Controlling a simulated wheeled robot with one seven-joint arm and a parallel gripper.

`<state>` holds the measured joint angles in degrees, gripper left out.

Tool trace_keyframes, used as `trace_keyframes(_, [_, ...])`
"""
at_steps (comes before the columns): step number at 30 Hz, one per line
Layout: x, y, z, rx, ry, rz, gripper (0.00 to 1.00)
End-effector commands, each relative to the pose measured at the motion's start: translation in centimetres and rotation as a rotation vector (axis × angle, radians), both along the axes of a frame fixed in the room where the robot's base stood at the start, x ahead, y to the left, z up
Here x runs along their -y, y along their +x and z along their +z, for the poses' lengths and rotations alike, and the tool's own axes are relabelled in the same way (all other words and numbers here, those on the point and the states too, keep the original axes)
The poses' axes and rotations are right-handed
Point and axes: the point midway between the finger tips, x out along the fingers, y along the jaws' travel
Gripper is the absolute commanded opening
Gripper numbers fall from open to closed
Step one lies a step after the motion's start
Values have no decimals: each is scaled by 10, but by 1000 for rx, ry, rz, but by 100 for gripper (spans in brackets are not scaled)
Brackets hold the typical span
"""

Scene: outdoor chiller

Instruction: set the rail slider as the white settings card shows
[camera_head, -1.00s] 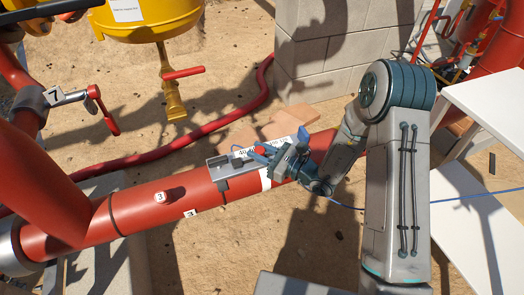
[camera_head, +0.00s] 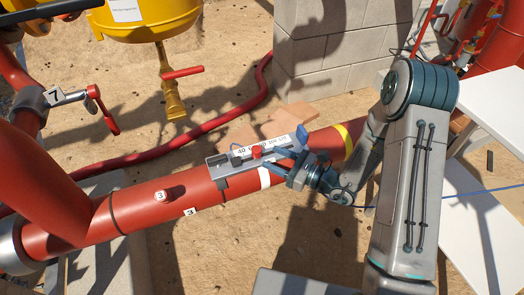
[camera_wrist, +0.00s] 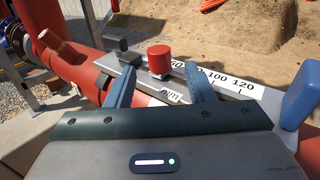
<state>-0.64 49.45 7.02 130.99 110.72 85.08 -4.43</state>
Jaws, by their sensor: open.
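The rail (camera_head: 215,173) is a grey metal strip on top of the red pipe, with a white scale (camera_head: 283,141) reading 40 to 120 behind it. A red round knob (camera_head: 257,152) stands on the rail, and also shows in the wrist view (camera_wrist: 159,60). It hides part of the scale there, so its exact reading is unclear. My gripper (camera_head: 277,155) is open, its blue fingers low over the rail on the near side of the knob. The knob appears between and beyond the fingertips; I cannot tell whether they touch. No readable settings card shows.
A dark block (camera_wrist: 115,44) stands left of the knob and a blue block (camera_wrist: 301,94) at the rail's right end. A yellow tank (camera_head: 155,22) with an unreadable white label hangs above. A red hose (camera_head: 200,135) runs behind. White tables (camera_head: 490,105) stand at right.

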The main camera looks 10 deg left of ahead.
Motion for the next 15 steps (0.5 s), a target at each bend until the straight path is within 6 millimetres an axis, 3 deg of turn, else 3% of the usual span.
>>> trace_keyframes(6, [45,-12,1,-2,1,-3,49])
trace_keyframes(15, [68,-19,0,-1,0,0,49])
